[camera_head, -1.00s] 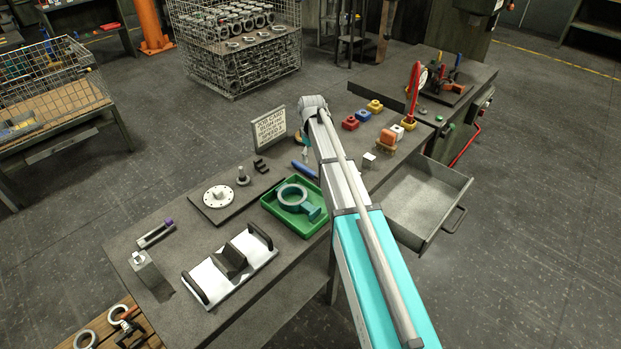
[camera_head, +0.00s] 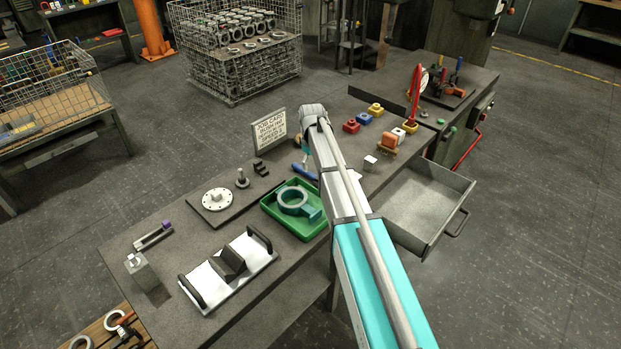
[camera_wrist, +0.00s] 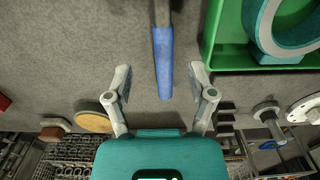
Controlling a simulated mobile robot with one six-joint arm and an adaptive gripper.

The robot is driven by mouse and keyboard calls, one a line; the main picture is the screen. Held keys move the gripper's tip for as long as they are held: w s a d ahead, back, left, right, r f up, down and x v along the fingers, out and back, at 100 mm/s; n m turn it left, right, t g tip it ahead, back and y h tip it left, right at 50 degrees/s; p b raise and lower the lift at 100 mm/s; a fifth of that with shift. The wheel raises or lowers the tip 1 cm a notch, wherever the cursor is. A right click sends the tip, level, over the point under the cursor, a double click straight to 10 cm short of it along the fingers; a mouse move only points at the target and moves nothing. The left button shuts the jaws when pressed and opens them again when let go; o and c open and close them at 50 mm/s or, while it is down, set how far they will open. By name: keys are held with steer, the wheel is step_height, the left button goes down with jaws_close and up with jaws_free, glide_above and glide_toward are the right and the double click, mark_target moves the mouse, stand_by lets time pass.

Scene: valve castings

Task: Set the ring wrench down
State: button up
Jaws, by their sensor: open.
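A tool with a blue handle and a grey shaft, apparently the ring wrench (camera_wrist: 163,62), lies on the grey bench top in the wrist view. Its far end is cut off by the frame's top, so no ring shows. Its blue handle also shows in the head view (camera_head: 304,172), just left of my arm, which hides the rest. My gripper (camera_wrist: 160,77) is open, with one finger on each side of the handle and clear gaps between. In the head view my gripper is mostly hidden behind my arm.
A sign (camera_head: 270,130) stands behind. A flanged disc (camera_head: 217,199) sits on a dark plate further left. An open drawer (camera_head: 425,205) juts out at right.

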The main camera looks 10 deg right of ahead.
mark_target(311, 173)
steer(key=shift+s+a+f+b, duration=0.1)
steer(key=shift+f+b, duration=0.4)
steer(key=shift+f, duration=0.15)
steer(key=shift+s+a+f+b, duration=0.1)
steer(key=shift+f+b, duration=0.4)
steer(key=shift+f, duration=0.1)
steer(key=shift+f+b, duration=0.9)
steer(key=shift+f, duration=0.05)
jaws_close()
